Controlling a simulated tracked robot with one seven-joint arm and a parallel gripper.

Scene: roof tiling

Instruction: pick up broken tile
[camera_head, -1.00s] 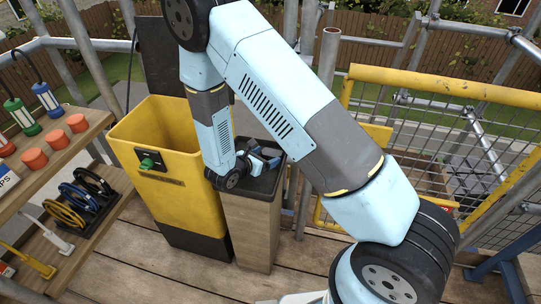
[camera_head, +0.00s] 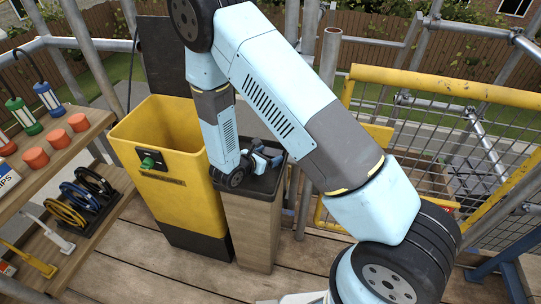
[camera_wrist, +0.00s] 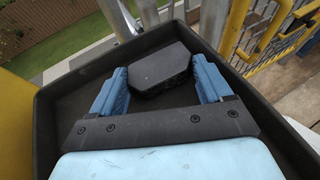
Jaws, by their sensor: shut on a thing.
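The broken tile (camera_wrist: 160,66) is a dark grey, angular piece in the wrist view. It sits between the two blue fingers of my gripper (camera_wrist: 160,82), which is shut on it. Below it is the black tray (camera_wrist: 55,105) with a raised rim. In the head view my gripper (camera_head: 266,159) is low over the tray on top of a wooden stand (camera_head: 250,225). The tile cannot be made out clearly there. I cannot tell whether it still touches the tray floor.
A yellow bin (camera_head: 165,185) with a green knob and raised dark lid stands directly left of the stand. Wooden shelves (camera_head: 75,150) with lamps, orange pieces and coiled cables are at the left. Scaffold poles and a yellow mesh barrier (camera_head: 440,85) lie behind and right.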

